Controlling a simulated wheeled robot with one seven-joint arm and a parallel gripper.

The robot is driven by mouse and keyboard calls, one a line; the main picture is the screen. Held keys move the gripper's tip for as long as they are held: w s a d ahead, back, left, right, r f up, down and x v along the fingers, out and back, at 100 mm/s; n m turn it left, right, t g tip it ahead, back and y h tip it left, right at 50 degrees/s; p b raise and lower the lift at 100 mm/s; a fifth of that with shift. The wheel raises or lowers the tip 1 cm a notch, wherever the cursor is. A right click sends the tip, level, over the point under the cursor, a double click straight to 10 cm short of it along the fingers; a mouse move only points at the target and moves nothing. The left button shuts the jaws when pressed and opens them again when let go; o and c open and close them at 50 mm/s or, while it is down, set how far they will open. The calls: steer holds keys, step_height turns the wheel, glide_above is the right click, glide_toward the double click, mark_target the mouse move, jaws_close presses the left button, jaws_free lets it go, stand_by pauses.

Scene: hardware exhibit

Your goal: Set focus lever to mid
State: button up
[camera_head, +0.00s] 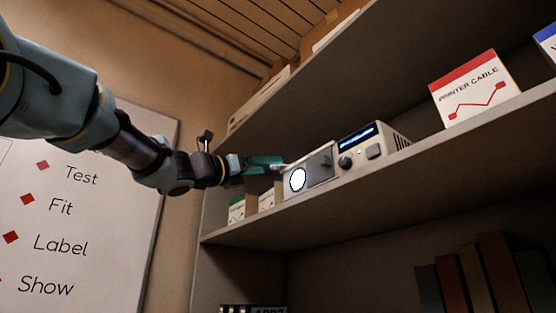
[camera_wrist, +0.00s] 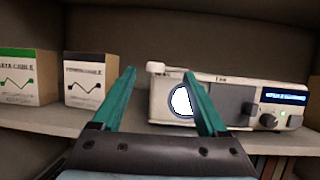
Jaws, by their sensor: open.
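A pale projector-like device (camera_head: 322,164) stands on the shelf, with a bright round white lens (camera_head: 298,180) on its front. It also shows in the wrist view (camera_wrist: 215,87). A small pale knob (camera_wrist: 155,67), which looks like the focus lever, sticks out at the device's upper left end. Its exact setting cannot be read. My gripper (camera_head: 282,163) is at the device's left end in the head view and hides that end there. In the wrist view its teal fingers (camera_wrist: 160,73) are spread, with the knob showing between their tips. Contact cannot be told.
The device's right part has a blue display (camera_head: 358,136) and a dark knob (camera_head: 345,162). Small cable boxes (camera_wrist: 86,80) stand left of it. A printer cable box (camera_head: 475,85) stands to the right. The shelf board (camera_head: 400,165) and an upper board limit height.

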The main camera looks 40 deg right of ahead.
mark_target(275, 167)
steer(key=p+x, duration=0.2)
steer(key=x, duration=0.3)
steer(key=shift+w+f, duration=0.1)
steer(key=c, duration=1.2)
jaws_close()
steer(key=shift+f, duration=0.15)
